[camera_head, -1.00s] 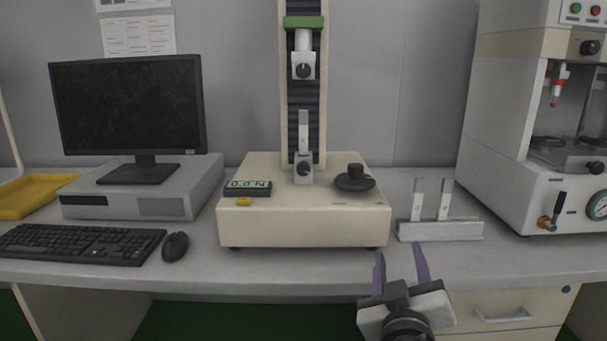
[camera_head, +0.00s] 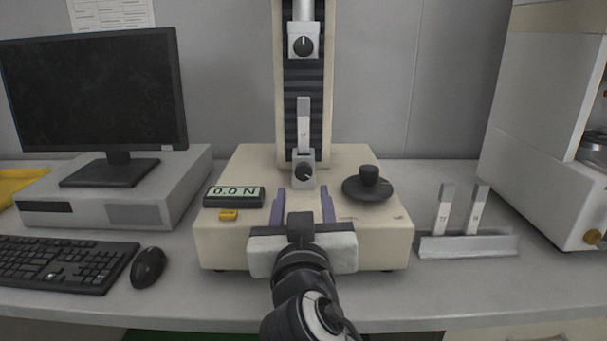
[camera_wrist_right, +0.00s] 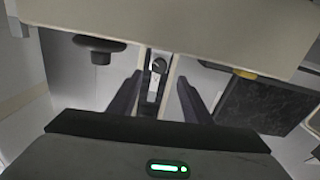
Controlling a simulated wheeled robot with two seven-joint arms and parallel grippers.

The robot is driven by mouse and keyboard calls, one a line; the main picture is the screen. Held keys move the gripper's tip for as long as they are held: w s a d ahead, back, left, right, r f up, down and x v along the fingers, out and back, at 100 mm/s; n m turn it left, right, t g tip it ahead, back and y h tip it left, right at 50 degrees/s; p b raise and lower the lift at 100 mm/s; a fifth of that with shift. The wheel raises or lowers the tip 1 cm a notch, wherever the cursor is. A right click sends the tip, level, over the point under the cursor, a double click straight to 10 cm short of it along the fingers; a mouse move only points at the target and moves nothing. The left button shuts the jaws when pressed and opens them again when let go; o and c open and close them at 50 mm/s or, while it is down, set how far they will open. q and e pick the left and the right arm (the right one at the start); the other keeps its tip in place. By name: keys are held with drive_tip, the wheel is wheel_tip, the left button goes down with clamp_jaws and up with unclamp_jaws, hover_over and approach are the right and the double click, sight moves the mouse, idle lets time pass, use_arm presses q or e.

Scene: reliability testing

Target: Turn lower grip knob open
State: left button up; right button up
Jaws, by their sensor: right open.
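The lower grip (camera_head: 304,178) is a small grey block low on the column of the beige tester (camera_head: 230,235). Its dark round knob (camera_head: 304,172) faces me and carries a light pointer line. A pale strip (camera_head: 303,125) stands upright in this grip. My right gripper (camera_head: 303,206) is open and empty over the front of the tester base, its purple fingers pointing at the lower grip from in front. In the right wrist view the knob (camera_wrist_right: 158,66) shows between the two fingers, beyond their tips and apart from them. My left gripper is out of view.
The upper grip (camera_head: 303,45) hangs above on the column. A black handwheel (camera_head: 368,184) stands right of the lower grip, and a display (camera_head: 234,197) reading 0.0 N stands left. A rack (camera_head: 468,244) with two strips is at right. Monitor, keyboard and mouse (camera_head: 148,266) are at left.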

sight(304, 175)
drive_tip(key=w, duration=0.8)
drive_tip(key=shift+w+b, duration=0.1)
drive_tip(key=shift+b, duration=0.2)
drive_tip(key=c, duration=1.1)
